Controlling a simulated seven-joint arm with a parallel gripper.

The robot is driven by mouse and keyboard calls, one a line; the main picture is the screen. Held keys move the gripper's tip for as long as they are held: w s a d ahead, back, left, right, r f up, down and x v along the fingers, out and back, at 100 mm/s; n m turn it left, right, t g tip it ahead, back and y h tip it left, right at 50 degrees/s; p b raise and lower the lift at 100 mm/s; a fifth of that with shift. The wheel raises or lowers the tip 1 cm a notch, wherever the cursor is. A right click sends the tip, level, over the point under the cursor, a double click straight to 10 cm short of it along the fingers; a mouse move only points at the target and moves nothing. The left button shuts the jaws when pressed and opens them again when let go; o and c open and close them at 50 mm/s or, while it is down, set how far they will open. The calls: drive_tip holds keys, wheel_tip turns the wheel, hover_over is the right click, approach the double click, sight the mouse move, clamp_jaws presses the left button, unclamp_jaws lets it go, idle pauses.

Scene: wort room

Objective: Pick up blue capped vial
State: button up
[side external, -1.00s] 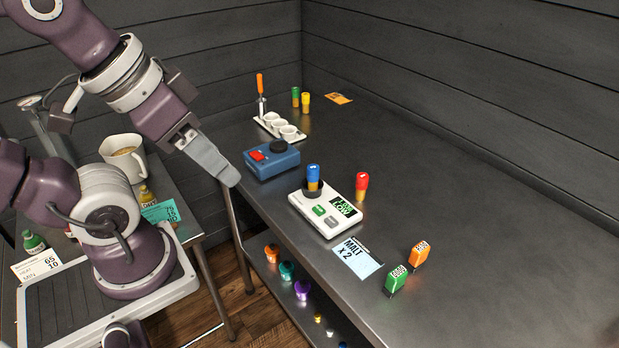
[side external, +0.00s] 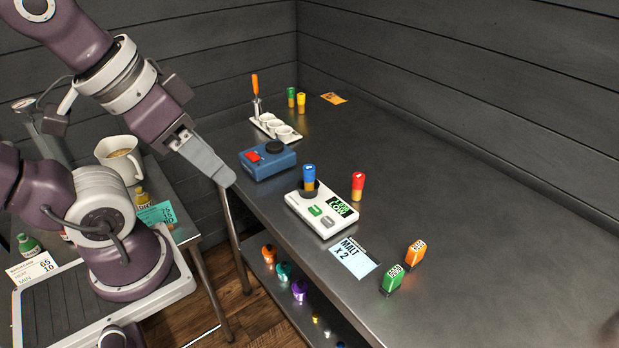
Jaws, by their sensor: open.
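The blue capped vial (side external: 309,178) stands upright, with an amber lower part, on the dark round plate of a white scale-like device (side external: 321,213) on the dark metal table. The device has a green display reading something like "LOW" and two buttons. My gripper (side external: 226,178) is at the left edge of the table, pointing down and right, with nothing visible in it. It is apart from the vial, to its left. The gap between its fingers is not visible from this side.
A red capped vial (side external: 358,186) stands just right of the device. A blue box (side external: 267,160) with a red switch sits near my gripper. A "MALT x 2" card (side external: 355,257), green block (side external: 392,279) and orange block (side external: 415,254) lie in front. The table's right side is clear.

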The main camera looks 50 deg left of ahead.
wheel_tip(320, 180, up, 5)
drive_tip(key=m+g+y, duration=0.3)
drive_tip(key=m+y, duration=1)
drive_tip(key=m, duration=0.7)
hover_over(311, 174)
drive_tip(key=d, duration=0.3)
drive_tip(key=f, duration=2.2)
drive_tip(key=shift+s+a+f, duration=0.2)
drive_tip(key=shift+a+f, duration=0.15)
drive_tip(key=shift+f, duration=0.05)
drive_tip(key=x, duration=0.6)
drive_tip(key=shift+f, duration=0.25)
drive_tip(key=shift+w+a+f, duration=0.15)
drive_tip(key=shift+a, duration=0.3)
clamp_jaws()
